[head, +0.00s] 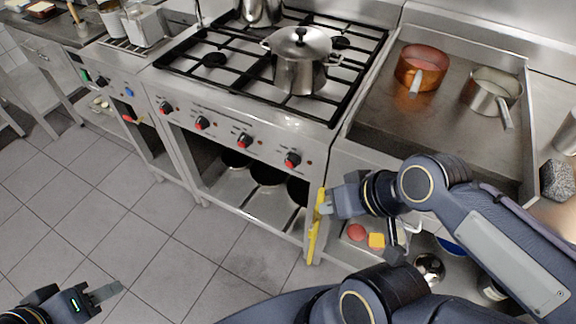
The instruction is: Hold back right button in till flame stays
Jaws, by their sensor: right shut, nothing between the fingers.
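The gas stove (318,137) has a row of black-and-red knobs on its front panel. They are the leftmost knob (166,107), the second knob (202,123), the third knob (244,140) and the rightmost knob (292,159). I cannot read which burner each serves. The back right burner (340,42) shows no visible flame. My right gripper (325,206) is shut and empty, below and right of the rightmost knob, apart from it, in front of a yellow strip (312,245). My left gripper (106,292) is low over the floor, far from the knobs; its finger gap cannot be made out.
A lidded steel pot (300,72) stands on the front right of the grate, and another pot (262,10) behind. A copper pan (420,72) and a steel saucepan (490,92) sit on the right counter. Open shelves lie below. The tiled floor (170,245) is clear at left.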

